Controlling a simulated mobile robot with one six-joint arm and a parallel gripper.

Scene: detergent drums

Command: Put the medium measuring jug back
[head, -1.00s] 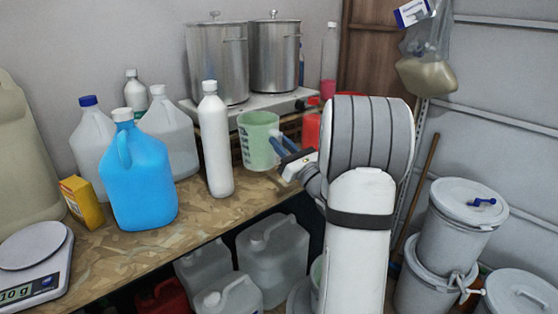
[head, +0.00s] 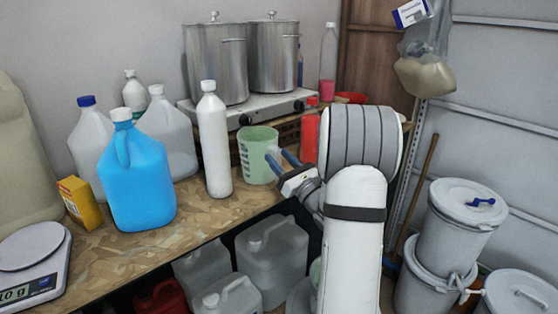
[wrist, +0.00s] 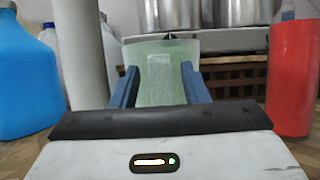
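The medium measuring jug (head: 256,151), pale green and translucent with dark markings, stands upright on the wooden bench, right of the white bottle. In the wrist view the jug (wrist: 160,50) is straight ahead with its handle (wrist: 159,82) facing me. My gripper (head: 281,158) comes in from the right at handle height. Its two blue fingers are apart, one on each side of the handle, with gaps showing between them and it. My gripper (wrist: 159,84) is open and holds nothing. The fingertips are near the jug's wall; I cannot tell whether they touch it.
A white bottle (head: 214,145) stands close left of the jug, and a red container (head: 310,135) close right. Behind are a raised hotplate (head: 245,116) and two steel pots. A blue jug (head: 138,180), yellow box (head: 80,202) and scale (head: 35,258) stand farther left. The front bench is clear.

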